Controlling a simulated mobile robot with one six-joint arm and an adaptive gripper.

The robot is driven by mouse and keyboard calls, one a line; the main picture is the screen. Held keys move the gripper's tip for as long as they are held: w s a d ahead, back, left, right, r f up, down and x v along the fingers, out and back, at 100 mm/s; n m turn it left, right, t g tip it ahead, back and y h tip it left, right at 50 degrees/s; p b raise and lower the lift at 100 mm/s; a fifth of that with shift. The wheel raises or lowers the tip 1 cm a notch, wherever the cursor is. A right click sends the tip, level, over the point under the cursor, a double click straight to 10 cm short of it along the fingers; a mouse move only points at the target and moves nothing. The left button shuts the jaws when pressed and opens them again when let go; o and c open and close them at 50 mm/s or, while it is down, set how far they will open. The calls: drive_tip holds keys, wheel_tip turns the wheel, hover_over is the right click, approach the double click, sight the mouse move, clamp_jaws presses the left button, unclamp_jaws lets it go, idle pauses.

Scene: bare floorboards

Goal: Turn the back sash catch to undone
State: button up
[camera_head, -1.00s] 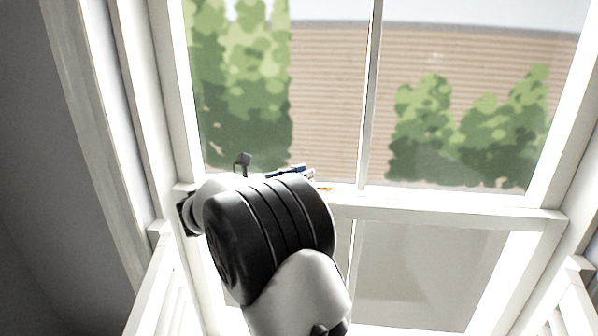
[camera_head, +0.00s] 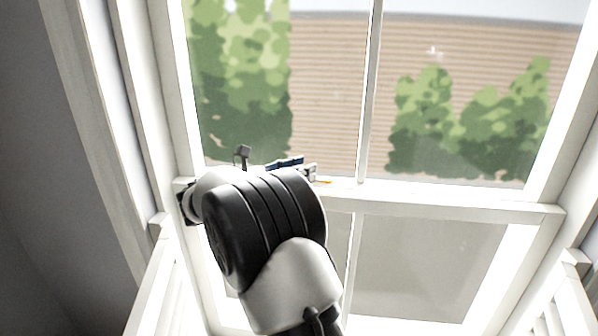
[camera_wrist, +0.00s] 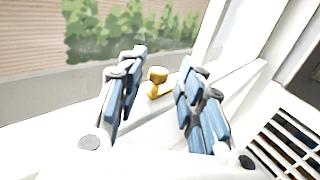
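The sash catch (camera_wrist: 156,82) is a small yellow, brass-like fitting with a rounded knob. In the wrist view it stands on the white window rail (camera_wrist: 178,108), between my two fingers. In the head view only a thin yellow sliver of it (camera_head: 323,182) shows on the rail, just right of my gripper (camera_head: 292,163). My gripper, also in the wrist view (camera_wrist: 164,62), is open, with blue-padded fingers on either side of the catch. I see clear gaps between the pads and the knob in that view; depth is hard to judge. My arm hides the rail's left part.
The tall window's upper pane (camera_head: 330,90) stands behind the rail, with a vertical glazing bar (camera_head: 370,95) right of my gripper. White side frames border the window. White slatted pieces (camera_head: 560,295) stand low at both sides. The rail's right part is clear.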

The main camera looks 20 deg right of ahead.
drive_tip(key=shift+w+a, duration=0.1)
drive_tip(key=s+a, duration=0.1)
drive_tip(key=a, duration=0.6)
drive_tip(key=shift+s+a, duration=0.25)
drive_tip(key=shift+a, duration=0.1)
